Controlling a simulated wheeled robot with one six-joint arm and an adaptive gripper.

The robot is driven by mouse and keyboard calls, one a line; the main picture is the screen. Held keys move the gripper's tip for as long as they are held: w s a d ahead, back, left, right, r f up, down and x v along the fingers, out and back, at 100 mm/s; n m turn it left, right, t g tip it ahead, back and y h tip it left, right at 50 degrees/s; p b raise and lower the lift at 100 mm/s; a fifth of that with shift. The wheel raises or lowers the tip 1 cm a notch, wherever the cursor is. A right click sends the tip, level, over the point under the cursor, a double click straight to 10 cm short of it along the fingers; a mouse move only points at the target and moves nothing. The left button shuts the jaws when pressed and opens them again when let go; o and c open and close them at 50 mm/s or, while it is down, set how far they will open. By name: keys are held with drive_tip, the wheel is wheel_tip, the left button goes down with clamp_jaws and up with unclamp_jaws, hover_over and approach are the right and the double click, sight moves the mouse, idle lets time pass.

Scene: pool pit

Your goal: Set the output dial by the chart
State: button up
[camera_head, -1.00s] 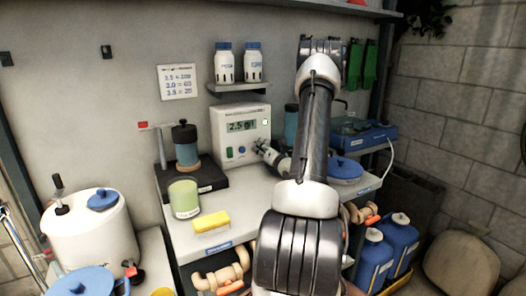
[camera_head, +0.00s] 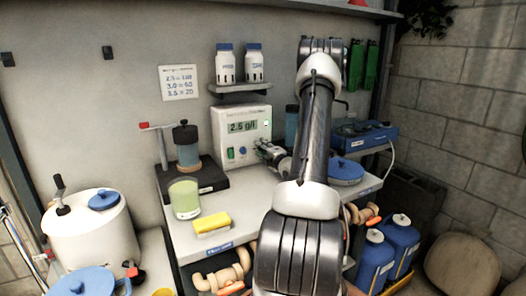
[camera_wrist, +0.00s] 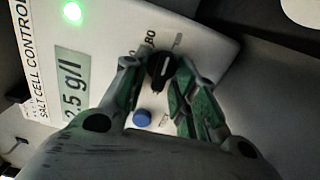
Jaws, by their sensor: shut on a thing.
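The salt cell control box (camera_head: 227,119) is white and stands on the bench against the wall. Its display (camera_head: 242,127) reads 2.5 g/l. The black output dial (camera_wrist: 161,68) with a white pointer line shows in the wrist view. My gripper (camera_wrist: 158,74) is shut on the dial, one finger on each side. In the head view my gripper (camera_head: 261,148) reaches the box's lower right and hides the dial. The chart (camera_head: 178,82) is a white wall sheet with three lines. The lower lines read 3.0 = 60 and 3.5 = 20; the top line, starting 2.5, is hard to read.
A blue button (camera_wrist: 142,119) sits near my fingers. A dark bottle on a black stand (camera_head: 186,145), a green cup (camera_head: 184,198) and a yellow sponge (camera_head: 211,223) are left on the bench. Two white bottles (camera_head: 226,66) stand on a shelf above. A blue device (camera_head: 362,133) is at right.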

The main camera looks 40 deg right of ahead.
drive_tip(key=shift+m, duration=1.2)
drive_tip(key=o, duration=0.7)
drive_tip(key=v, duration=1.2)
